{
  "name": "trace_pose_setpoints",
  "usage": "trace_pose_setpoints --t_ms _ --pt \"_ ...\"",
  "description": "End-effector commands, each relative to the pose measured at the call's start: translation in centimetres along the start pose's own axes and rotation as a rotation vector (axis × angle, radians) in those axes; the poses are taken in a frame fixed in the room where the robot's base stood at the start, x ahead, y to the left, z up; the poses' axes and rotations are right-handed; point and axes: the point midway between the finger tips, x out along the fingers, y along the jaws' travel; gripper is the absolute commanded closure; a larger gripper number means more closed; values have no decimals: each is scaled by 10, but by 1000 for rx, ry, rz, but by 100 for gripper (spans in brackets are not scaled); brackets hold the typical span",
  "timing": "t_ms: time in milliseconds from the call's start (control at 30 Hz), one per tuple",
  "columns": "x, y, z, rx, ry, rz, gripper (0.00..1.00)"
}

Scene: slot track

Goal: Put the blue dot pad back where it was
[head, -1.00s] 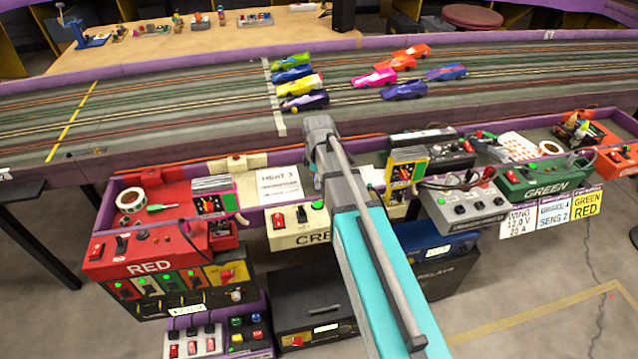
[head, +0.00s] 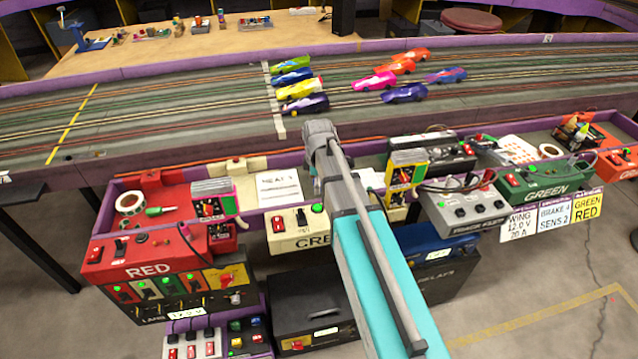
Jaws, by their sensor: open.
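I cannot make out a blue dot pad in the head view. A white sheet with orange dots (head: 516,148) lies in the tray at the right, beside the green box. My teal and grey arm reaches up through the middle of the view. Its grey wrist end is over the purple-edged tray at the track's near side. My gripper's fingers are not visible, and the arm covers part of the tray beneath it.
The slot track (head: 180,115) with several toy cars runs behind the tray. A red control box (head: 150,268) stands at left, a green box (head: 545,183) at right.

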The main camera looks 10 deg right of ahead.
Motion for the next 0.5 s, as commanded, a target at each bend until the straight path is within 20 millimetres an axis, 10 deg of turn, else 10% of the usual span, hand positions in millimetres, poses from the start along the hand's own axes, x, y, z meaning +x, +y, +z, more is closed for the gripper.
trace_pose_setpoints --t_ms 500 --pt "-20 0 0 -1 0 0 30"
